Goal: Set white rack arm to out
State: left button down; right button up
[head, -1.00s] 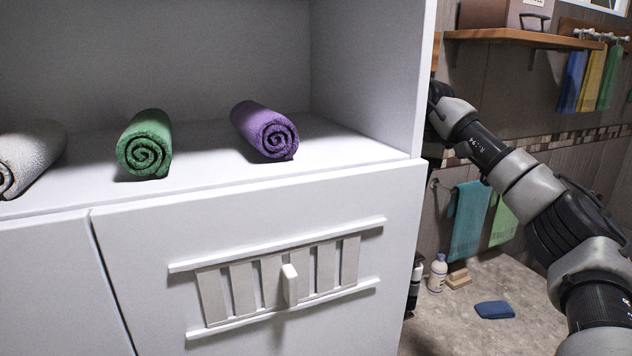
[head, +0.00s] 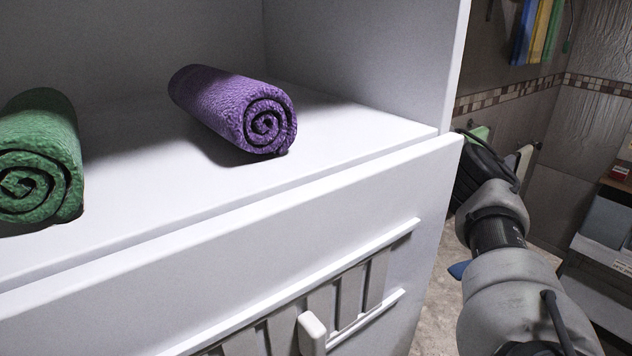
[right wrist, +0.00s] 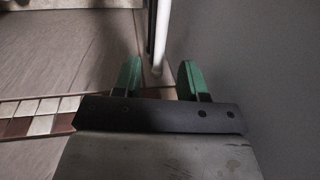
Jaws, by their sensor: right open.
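My right gripper (right wrist: 158,68) shows in the right wrist view with its two green fingers apart. A thin white bar (right wrist: 159,45) with a dark strip along it comes down from the top, and its end appears in the gap between the fingers. It looks like the white rack arm, but I cannot tell whether it touches a finger. In the head view my right arm reaches up along the cabinet's right side, and its gripper is not clearly visible. A pale piece (head: 524,160) shows just right of the arm; I cannot tell what it is. My left gripper is not in view.
A white cabinet (head: 340,225) fills the left and middle, with a purple rolled towel (head: 240,112) and a green one (head: 38,160) on its shelf. A slatted vent with a slider knob (head: 312,332) is on its front. Grey furniture (head: 605,235) stands at right.

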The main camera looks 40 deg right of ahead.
jog(key=f, duration=0.1)
jog(key=f+p, duration=0.1)
jog(key=f, duration=0.1)
jog(key=w+a+f, duration=0.1)
jog(key=f, duration=0.1)
jog(key=shift+f, duration=0.25)
jog(key=shift+s+a+f, duration=0.15)
jog(key=shift+s+f, duration=0.05)
jog(key=shift+f, duration=0.2)
jog(key=shift+c, duration=0.2)
jog(key=shift+w, duration=0.1)
grip_shut()
